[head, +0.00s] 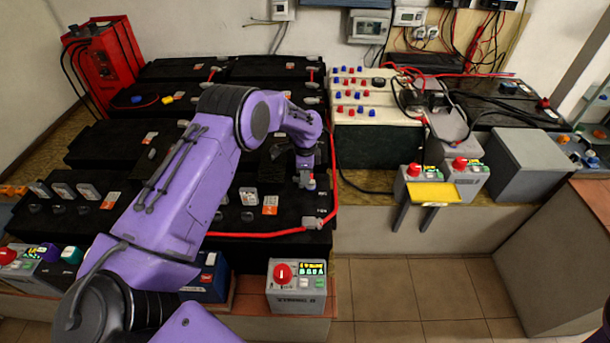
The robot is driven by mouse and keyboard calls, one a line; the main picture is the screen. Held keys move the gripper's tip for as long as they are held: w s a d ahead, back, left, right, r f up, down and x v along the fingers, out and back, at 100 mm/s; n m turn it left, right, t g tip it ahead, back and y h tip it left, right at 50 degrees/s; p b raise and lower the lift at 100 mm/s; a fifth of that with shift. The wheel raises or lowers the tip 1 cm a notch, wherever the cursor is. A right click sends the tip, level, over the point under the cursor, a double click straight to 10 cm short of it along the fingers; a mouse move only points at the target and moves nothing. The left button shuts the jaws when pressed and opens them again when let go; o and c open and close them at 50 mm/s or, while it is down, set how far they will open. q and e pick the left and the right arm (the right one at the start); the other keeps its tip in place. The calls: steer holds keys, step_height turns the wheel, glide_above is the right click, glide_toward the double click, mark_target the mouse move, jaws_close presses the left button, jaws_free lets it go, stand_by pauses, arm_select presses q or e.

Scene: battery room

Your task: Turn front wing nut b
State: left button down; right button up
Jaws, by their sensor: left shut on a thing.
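My left arm reaches in from the left across the black batteries. Its gripper (306,170) points down over the right end of the front black battery (262,222). It is shut on a small part at a battery terminal, which I take to be front wing nut b (310,184). The nut is small and mostly hidden by the fingers, so its angle cannot be told. A red cable (334,180) runs just right of the gripper. My right gripper is not in view.
A grey box with a red knob (297,287) stands in front of the battery. A white panel with red and blue knobs (362,97) stands at the back right, with a yellow tray (432,194) before it. Open tiled floor (420,290) lies at the lower right.

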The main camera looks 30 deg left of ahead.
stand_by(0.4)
arm_select(q)
steer(key=c, duration=1.2)
jaws_free()
steer(key=shift+o, duration=0.2)
steer(key=shift+r, duration=0.1)
step_height(320, 180, up, 10)
steer(key=b, duration=0.1)
steer(key=shift+r, duration=0.2)
